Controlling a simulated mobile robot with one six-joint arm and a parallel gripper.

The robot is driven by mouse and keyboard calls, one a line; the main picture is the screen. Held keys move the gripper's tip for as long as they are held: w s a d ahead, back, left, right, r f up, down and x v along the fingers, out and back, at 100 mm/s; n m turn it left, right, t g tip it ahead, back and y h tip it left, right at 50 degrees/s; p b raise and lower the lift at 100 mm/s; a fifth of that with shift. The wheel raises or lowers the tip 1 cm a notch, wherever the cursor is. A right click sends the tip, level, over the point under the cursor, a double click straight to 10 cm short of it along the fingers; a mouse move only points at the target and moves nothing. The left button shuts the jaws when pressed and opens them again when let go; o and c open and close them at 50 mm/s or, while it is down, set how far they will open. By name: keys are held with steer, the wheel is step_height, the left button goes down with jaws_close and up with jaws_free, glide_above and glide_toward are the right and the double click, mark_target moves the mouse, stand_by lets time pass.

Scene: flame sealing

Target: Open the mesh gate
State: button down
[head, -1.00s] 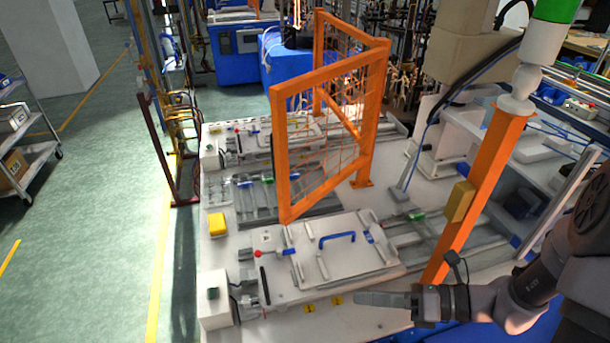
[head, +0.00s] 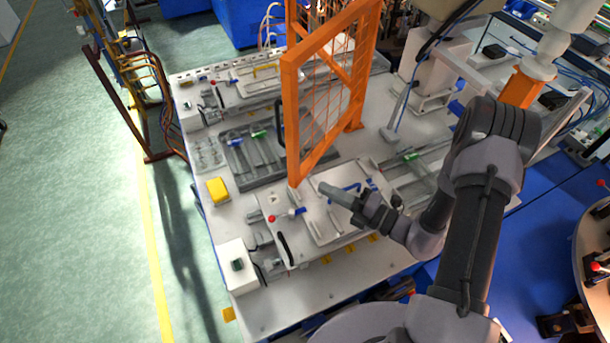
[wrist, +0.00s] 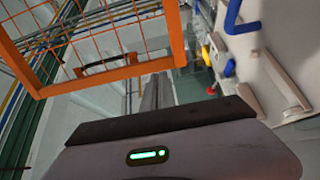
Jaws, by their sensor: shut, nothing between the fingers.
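The orange mesh gate (head: 291,110) stands swung out over the white workbench in the head view, its free upright toward the left front and its hinge side toward the back right. Its orange frame also shows in the wrist view (wrist: 110,82), with a black handle (wrist: 100,64) on its lower part. My gripper (head: 330,190) is over the front fixture, just right of the gate's lower corner. In the head view its fingers look shut and empty. I see no clear contact with the gate. My wrist and arm hide part of the front fixture.
The front fixture has a blue handle (head: 347,187). A yellow block (head: 217,190) lies on the bench's left side.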

mark_target(298, 174)
steer(key=x, duration=0.6)
steer(key=shift+w+a+p, duration=0.15)
steer(key=shift+a+p, duration=0.05)
steer(key=shift+p, duration=0.2)
steer(key=shift+d, duration=0.1)
steer(key=x, duration=1)
steer(key=shift+w+a+b, duration=0.15)
steer(key=shift+a+b, duration=0.15)
steer(key=shift+a, duration=0.1)
